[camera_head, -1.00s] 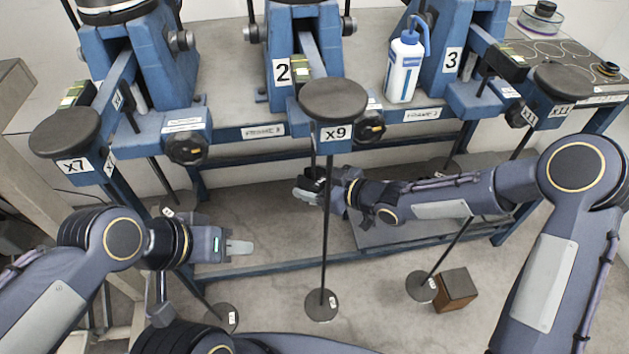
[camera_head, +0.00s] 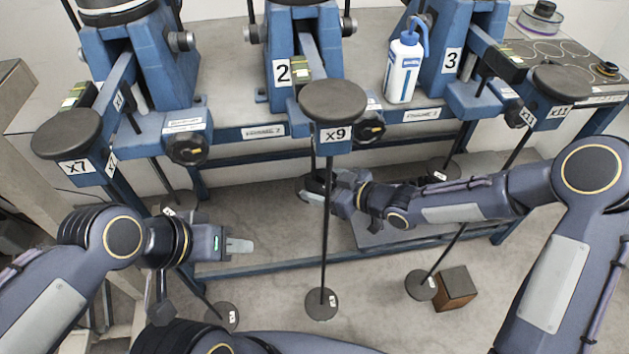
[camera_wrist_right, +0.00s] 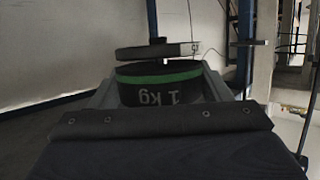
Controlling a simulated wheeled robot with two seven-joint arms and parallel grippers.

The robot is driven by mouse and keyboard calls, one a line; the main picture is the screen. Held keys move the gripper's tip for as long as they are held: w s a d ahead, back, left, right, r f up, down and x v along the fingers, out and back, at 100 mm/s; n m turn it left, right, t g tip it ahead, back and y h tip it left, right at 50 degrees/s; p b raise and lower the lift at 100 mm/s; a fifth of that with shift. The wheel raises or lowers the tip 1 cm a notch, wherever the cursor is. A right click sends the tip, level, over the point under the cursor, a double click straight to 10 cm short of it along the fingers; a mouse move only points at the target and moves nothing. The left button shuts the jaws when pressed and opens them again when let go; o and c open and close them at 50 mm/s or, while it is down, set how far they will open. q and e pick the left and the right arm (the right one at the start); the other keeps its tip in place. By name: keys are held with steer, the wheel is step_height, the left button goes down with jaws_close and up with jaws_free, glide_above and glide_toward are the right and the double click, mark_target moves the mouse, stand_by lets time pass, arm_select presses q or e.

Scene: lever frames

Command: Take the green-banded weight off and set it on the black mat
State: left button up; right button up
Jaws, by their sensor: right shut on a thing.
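The green-banded weight (camera_wrist_right: 160,88), a dark cylinder marked 1 kg, sits between the fingers of my right gripper in the right wrist view, its lettering upside down. A thin dark disc (camera_wrist_right: 155,52) with a pale label lies close along its upper edge in that picture; whether they touch is unclear. In the head view my right gripper (camera_head: 316,190) is shut on the weight, beside the x9 rod and partly hidden by it. My left gripper (camera_head: 238,246) is at lower left, away from the weight; its finger gap is not clear. The black mat (camera_head: 545,50), with pale ring outlines, is at upper right.
Blue lever frames stand along the bench (camera_head: 225,70). Rods hang from the x7 (camera_head: 65,132), x9 (camera_head: 332,100) and x11 (camera_head: 562,82) ends. A blue-capped bottle (camera_head: 403,72) stands near frame 3. A brown box (camera_head: 457,288) is on the floor.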

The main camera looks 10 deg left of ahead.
steer(key=shift+s+d+r+p, duration=0.1)
steer(key=shift+s+d+p, duration=0.15)
steer(key=shift+d, duration=0.55)
steer(key=shift+s+d+p, duration=0.15)
steer(key=shift+s+d, duration=0.25)
steer(key=shift+d, duration=0.35)
steer(key=shift+s+d+r+p, duration=0.1)
steer(key=shift+s+d+p, duration=0.15)
steer(key=shift+d, duration=0.55)
steer(key=shift+s+d+f, duration=0.1)
